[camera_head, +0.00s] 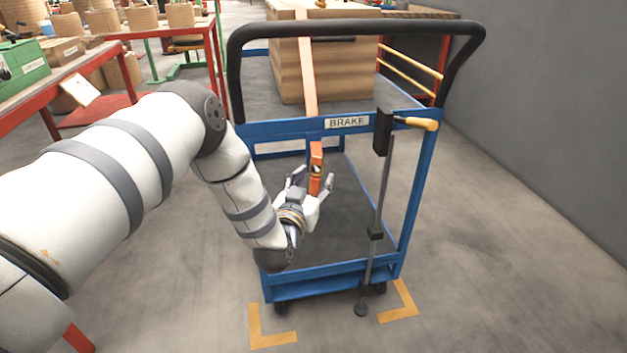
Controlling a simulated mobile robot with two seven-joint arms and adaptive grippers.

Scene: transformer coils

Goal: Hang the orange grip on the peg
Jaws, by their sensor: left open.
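The orange grip (316,169) is a short upright orange piece with a dark mark. It shows just below the blue top rail of the cart, in line with an orange strap (308,75). My left gripper (313,186) is open, with its fingers on either side of the grip's lower end. I cannot tell whether they touch it. I cannot clearly make out a peg. A yellow-orange handle (417,123) sticks out to the right from a black block on a metal lever at the cart's front right. My right gripper is not in view.
The blue cart (276,130) has a black push bar (350,28), a BRAKE label (346,122) and a brown box (340,70). The lever rod (384,190) stands right of my gripper. A red-framed bench (90,50) stands left; the grey wall (550,110) is right.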

